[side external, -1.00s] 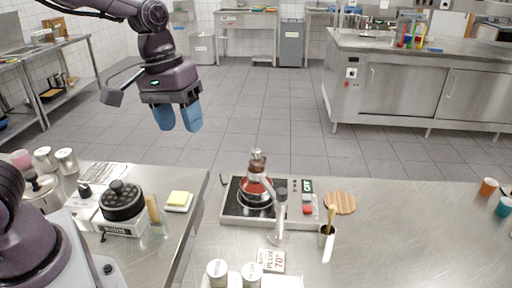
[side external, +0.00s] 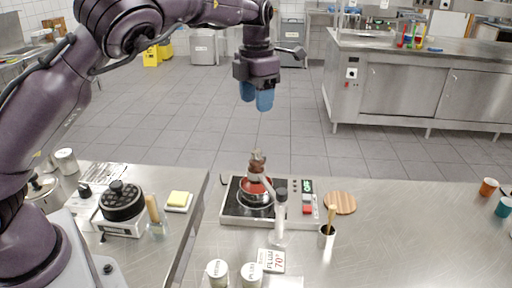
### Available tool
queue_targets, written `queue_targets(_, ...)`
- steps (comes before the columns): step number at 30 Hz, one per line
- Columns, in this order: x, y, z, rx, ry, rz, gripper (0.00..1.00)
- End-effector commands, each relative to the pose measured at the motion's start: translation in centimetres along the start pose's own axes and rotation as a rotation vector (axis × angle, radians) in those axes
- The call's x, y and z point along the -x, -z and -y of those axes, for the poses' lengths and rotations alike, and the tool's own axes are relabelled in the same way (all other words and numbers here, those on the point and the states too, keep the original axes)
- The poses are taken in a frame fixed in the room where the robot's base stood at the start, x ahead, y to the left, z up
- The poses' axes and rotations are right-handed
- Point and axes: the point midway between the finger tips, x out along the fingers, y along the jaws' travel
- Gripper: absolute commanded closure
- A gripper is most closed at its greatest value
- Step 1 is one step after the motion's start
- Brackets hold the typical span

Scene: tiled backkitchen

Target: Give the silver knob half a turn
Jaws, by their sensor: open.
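My gripper (side external: 257,98), with blue fingers, hangs in the air behind and above the hot plate (side external: 232,213). It is open, empty and touches nothing. The hot plate stands on the steel counter with a red pot (side external: 254,190) on it. Its right-hand panel (side external: 308,199) has a green display, a red button and small controls. No silver knob can be told apart for certain; the panel details are too small. A clear bottle or post with a dark top (side external: 281,194) stands in front of the plate and hides part of the panel's left side.
A cup with a wooden-handled tool (side external: 326,238) and a round wooden board (side external: 341,203) stand right of the plate. Jars (side external: 218,272) and a label card (side external: 271,261) are in front. The counter's right is mostly clear.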

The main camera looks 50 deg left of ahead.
Motion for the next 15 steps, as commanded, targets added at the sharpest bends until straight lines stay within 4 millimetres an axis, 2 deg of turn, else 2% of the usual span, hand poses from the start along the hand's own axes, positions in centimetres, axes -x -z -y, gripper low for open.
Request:
queue_targets(5, -1.3, 0.1, 0.0, 0.030, -0.001, -0.004, 0.47)
queue_targets(8, -2.9, 0.1, 0.0, 0.030, -0.001, -0.005, 0.47)
queue_targets(15, -8.1, 0.1, 0.0, 0.027, -0.002, -0.006, 0.47)
